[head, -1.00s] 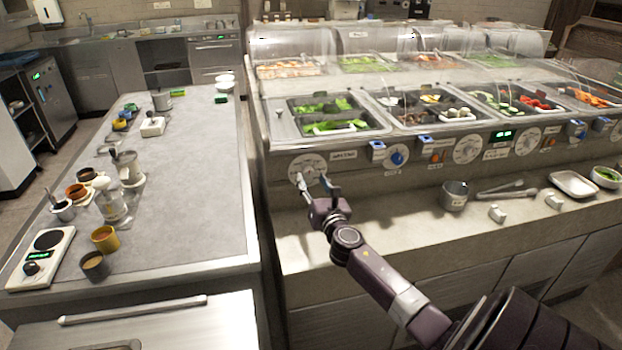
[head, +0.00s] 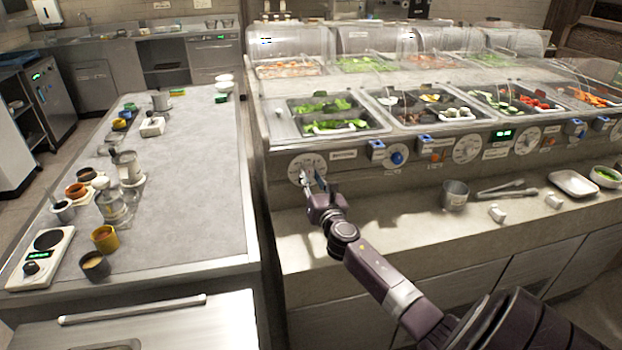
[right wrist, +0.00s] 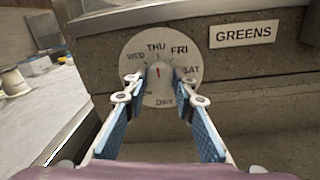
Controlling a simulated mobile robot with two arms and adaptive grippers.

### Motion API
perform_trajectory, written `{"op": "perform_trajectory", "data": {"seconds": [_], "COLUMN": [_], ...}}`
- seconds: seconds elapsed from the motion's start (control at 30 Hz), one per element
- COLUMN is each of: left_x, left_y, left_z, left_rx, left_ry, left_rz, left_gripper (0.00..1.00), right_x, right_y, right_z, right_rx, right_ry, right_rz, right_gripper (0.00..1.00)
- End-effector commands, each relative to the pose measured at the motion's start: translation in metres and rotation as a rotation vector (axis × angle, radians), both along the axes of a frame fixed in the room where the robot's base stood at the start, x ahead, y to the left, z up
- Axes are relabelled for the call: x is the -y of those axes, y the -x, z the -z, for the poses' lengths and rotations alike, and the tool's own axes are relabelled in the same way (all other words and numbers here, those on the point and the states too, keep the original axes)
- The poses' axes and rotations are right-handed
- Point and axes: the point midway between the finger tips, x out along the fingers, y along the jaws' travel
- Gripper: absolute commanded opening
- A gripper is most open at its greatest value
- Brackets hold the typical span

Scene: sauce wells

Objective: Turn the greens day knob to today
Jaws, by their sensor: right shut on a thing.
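The greens day dial (head: 297,165) is a round white plate at the left end of the salad counter's front. In the right wrist view, the dial (right wrist: 133,66) reads WED, THU, FRI and SAT around its upper part, beside a GREENS label (right wrist: 243,33). Its grey knob (right wrist: 159,74) has a red mark pointing almost straight up, close to THU. My right gripper (right wrist: 161,84) is shut on the knob, one blue-padded finger on each side. In the head view, my right gripper (head: 312,182) covers part of the dial. My left gripper is not in view.
The ledge below the greens dial is clear.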

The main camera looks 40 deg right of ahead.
Motion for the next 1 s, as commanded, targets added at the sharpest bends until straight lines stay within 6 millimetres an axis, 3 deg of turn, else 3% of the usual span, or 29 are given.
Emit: {"op": "perform_trajectory", "data": {"seconds": [0.37, 1.0], "left_x": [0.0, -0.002], "left_y": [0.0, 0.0], "left_z": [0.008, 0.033], "left_rx": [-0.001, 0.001], "left_ry": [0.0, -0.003], "left_rz": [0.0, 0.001], "left_gripper": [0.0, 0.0], "right_x": [0.0, 0.0], "right_y": [0.0, 0.0], "right_z": [0.002, 0.003], "right_rx": [0.061, 0.342], "right_ry": [-0.109, -0.622], "right_rz": [0.0, 0.001], "right_gripper": [0.0, 0.0]}}
